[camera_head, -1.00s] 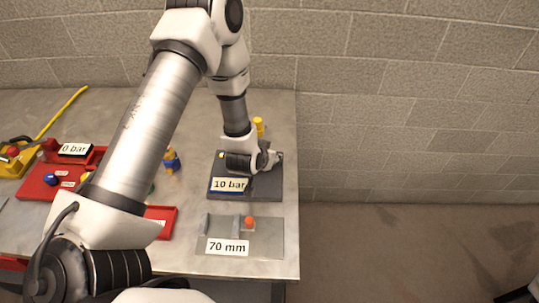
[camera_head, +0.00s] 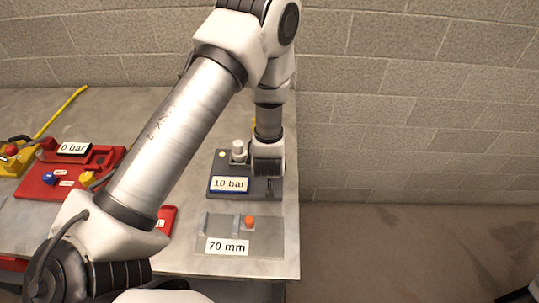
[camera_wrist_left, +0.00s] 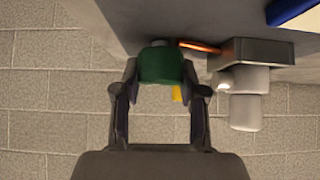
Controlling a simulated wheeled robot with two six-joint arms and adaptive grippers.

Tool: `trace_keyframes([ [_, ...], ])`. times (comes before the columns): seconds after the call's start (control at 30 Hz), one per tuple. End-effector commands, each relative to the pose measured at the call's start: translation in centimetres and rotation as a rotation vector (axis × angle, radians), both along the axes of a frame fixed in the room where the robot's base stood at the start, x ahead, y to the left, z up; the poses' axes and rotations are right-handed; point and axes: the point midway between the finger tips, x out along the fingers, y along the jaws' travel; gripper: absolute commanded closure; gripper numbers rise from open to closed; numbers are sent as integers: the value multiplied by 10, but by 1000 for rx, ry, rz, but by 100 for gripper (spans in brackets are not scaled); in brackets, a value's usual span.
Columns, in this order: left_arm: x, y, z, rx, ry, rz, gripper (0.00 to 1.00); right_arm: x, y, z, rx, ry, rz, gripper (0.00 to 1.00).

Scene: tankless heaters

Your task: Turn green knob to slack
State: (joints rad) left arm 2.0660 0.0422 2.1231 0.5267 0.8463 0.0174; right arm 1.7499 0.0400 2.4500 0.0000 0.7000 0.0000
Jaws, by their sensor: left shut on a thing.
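The green knob (camera_wrist_left: 162,66) shows in the left wrist view between the two fingers of my left gripper (camera_wrist_left: 160,78). The gripper is shut on it. In the head view my left wrist hangs over the right part of the dark grey panel (camera_head: 216,168) labelled "10 bar" (camera_head: 230,184). The wrist hides the green knob there and mostly hides the fingers. The word "slack" and any mark on the knob cannot be read. My right gripper is not in view.
A white-grey cylindrical fitting (camera_head: 239,151) stands on the panel just left of my wrist; an orange strip (camera_wrist_left: 200,46) lies close to the knob. A grey plate labelled "70 mm" (camera_head: 228,246) with an orange knob (camera_head: 249,221) is in front. Red trays (camera_head: 40,183) lie left.

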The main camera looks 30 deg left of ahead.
Motion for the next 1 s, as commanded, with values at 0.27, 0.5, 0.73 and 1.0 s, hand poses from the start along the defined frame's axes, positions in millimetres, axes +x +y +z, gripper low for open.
trace_keyframes([
  [0.27,1,-1,3,0,1,258,93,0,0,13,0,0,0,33],
  [0.5,1,-1,4,-2,0,471,93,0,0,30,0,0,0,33],
  [0.73,0,-1,2,-1,1,622,93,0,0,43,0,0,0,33],
  [1.0,0,0,1,-1,1,711,93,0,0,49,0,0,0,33],
])
